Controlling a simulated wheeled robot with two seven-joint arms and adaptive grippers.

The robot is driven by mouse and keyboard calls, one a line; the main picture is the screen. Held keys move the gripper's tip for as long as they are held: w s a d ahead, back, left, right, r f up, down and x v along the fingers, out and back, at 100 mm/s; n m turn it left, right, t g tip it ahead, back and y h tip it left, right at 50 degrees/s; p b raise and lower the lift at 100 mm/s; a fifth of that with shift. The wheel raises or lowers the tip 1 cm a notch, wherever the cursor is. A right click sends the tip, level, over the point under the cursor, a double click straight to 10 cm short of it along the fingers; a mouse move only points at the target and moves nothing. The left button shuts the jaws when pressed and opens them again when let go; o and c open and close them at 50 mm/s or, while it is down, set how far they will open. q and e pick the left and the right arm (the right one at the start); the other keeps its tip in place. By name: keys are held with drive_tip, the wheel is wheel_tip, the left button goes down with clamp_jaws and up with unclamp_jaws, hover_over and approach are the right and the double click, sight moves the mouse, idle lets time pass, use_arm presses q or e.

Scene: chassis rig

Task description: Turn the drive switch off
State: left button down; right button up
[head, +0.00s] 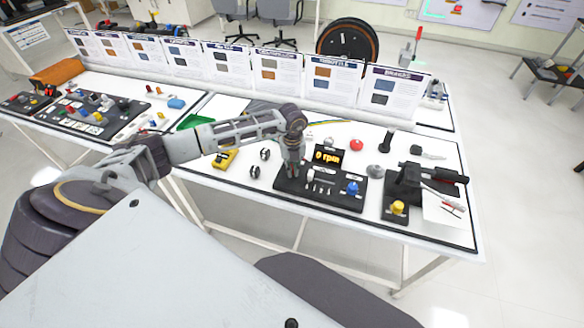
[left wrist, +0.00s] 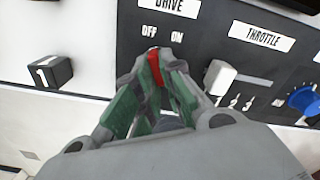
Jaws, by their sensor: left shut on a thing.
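The drive switch is a red lever (left wrist: 154,66) on a black control panel (head: 318,204), under the labels DRIVE, OFF and ON. My left gripper (left wrist: 153,72) has its green-padded fingers closed around the red lever. The lever's tip shows between the fingertips, closer to the OFF label than the ON label; its base is hidden. In the head view my left gripper (head: 292,168) comes down on the panel's left part. The display (head: 328,157) behind the panel reads 0 rpm. My right gripper is not in view.
A white throttle slider (left wrist: 220,77) stands just right of my fingers, with a blue knob (head: 352,188) beyond it. A small black block (left wrist: 50,72) lies left of the panel. A yellow knob (head: 397,208) and a yellow meter (head: 224,160) are farther off.

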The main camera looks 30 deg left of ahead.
use_arm(q)
drive_tip(key=shift+w+n, duration=0.1)
drive_tip(key=shift+n, duration=0.2)
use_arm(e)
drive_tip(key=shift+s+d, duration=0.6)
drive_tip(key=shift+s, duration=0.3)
use_arm(q)
drive_tip(key=c, duration=1.5)
unclamp_jaws()
drive_tip(key=shift+c, duration=0.2)
drive_tip(key=shift+r, duration=0.8)
wheel_tip(320, 180, up, 10)
drive_tip(key=shift+r, duration=0.25)
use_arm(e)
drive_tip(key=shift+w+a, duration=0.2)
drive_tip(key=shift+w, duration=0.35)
